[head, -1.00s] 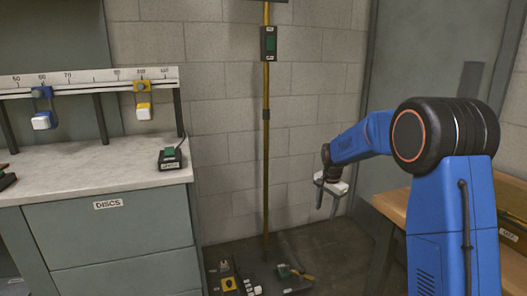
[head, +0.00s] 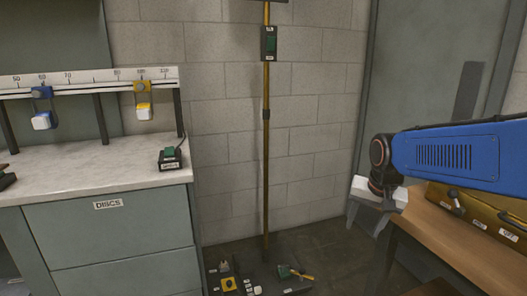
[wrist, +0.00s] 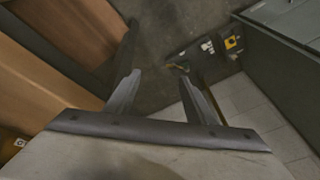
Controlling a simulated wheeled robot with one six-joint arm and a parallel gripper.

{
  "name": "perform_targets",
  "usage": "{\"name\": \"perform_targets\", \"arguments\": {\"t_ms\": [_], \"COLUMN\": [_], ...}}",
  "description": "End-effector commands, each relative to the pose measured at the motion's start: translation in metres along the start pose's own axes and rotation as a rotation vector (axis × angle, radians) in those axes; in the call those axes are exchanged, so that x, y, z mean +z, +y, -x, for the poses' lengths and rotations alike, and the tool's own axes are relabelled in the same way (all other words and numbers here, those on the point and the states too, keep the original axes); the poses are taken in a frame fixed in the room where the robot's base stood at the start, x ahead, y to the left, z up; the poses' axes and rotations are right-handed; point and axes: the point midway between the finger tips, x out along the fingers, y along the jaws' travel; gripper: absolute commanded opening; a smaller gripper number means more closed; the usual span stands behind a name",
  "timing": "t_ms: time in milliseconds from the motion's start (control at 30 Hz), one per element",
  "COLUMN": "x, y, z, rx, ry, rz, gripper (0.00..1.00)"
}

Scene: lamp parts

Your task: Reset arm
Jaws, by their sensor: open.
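My blue arm (head: 460,155) reaches in from the right edge of the head view. My gripper (head: 372,212) hangs at its end, beside the wooden table. In the wrist view my gripper (wrist: 160,88) shows two dark fingers apart, with nothing between them but the floor and part of the floor base beyond. The fingertips are clear of any object. No lamp part is held.
A brass pole (head: 266,150) rises from a dark base (head: 262,280) with switches on the floor. A grey cabinet (head: 110,235) labelled DISCS stands left, with a ruler rail (head: 70,80) above it. A wooden table (head: 455,245) with a yellow box (head: 465,207) is at right.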

Motion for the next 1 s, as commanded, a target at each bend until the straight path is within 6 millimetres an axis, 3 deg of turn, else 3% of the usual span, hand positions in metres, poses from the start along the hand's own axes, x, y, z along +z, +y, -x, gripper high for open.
{"name": "perform_targets", "arguments": {"t_ms": [300, 600, 800, 1000], "x": [0.082, 0.156, 0.19, 0.202], "y": [0.041, 0.077, 0.094, 0.099], "z": [0.028, 0.033, 0.029, 0.026], "rx": [-0.014, -0.019, -0.019, -0.018], "ry": [0.048, 0.091, 0.112, 0.118], "rz": [0.163, 0.315, 0.388, 0.415], "gripper": [0.49, 0.49, 0.49, 0.49]}}
